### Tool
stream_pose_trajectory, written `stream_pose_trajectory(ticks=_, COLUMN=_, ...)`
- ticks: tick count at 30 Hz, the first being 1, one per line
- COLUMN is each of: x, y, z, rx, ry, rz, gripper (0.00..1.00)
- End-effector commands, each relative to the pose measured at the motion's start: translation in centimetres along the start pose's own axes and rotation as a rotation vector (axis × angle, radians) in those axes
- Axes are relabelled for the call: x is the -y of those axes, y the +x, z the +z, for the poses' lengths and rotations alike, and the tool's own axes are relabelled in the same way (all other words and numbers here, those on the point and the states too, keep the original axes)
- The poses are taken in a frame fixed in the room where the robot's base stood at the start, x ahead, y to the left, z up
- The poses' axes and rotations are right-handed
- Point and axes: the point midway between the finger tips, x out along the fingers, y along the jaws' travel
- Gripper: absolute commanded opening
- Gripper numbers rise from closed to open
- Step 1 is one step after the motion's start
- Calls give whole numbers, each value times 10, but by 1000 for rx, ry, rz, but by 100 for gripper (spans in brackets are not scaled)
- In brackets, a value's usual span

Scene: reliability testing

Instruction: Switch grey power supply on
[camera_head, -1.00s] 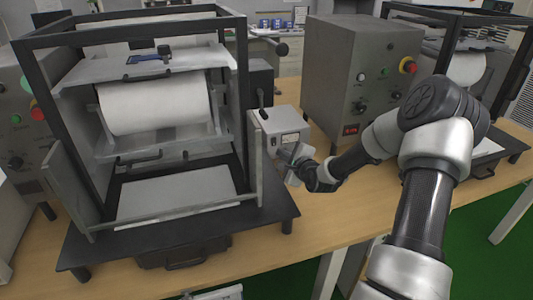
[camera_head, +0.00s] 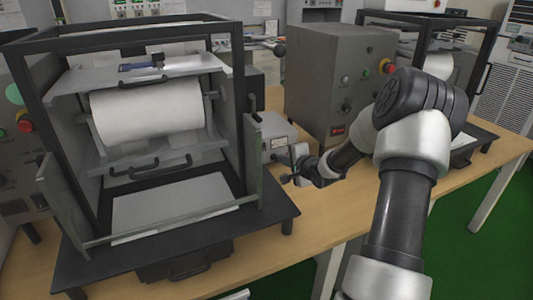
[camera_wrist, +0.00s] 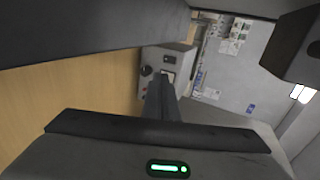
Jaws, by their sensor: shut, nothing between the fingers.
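A small grey box (camera_head: 278,130), which looks like the grey power supply, stands on the table between the roller machine and a larger grey cabinet. In the wrist view its front (camera_wrist: 153,68) shows a dark knob, a pale panel and a small red part. Any switch is too small to read. My gripper (camera_head: 286,179) is shut and empty, low in front of the box. In the wrist view its dark fingers (camera_wrist: 164,90) overlap the lower part of the box front. I cannot tell whether they touch it.
The roller machine (camera_head: 240,75) with its black frame stands close on the left. The larger grey cabinet (camera_head: 320,75), with a red rocker switch (camera_head: 338,131) and an emergency button, stands to the right. Bare table (camera_head: 330,215) lies in front of my gripper.

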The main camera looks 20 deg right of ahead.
Motion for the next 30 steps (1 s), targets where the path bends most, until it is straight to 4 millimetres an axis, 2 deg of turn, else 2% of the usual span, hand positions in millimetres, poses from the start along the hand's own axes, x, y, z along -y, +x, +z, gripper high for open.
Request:
stream_pose_trajectory(ticks=4, x=-1, y=4, z=1, rx=1, ry=1, rz=-1, gripper=0)
stream_pose_trajectory(ticks=8, x=-1, y=19, z=1, rx=2, ry=1, rz=-2, gripper=0)
stream_pose_trajectory(ticks=21, x=0, y=109, z=2, rx=2, ry=-1, rz=-2, gripper=0)
stream_pose_trajectory(ticks=24, x=5, y=123, z=2, rx=1, ry=0, rz=-2, gripper=0)
stream_pose_trajectory(ticks=30, x=10, y=137, z=1, rx=1, ry=1, rz=0, gripper=0)
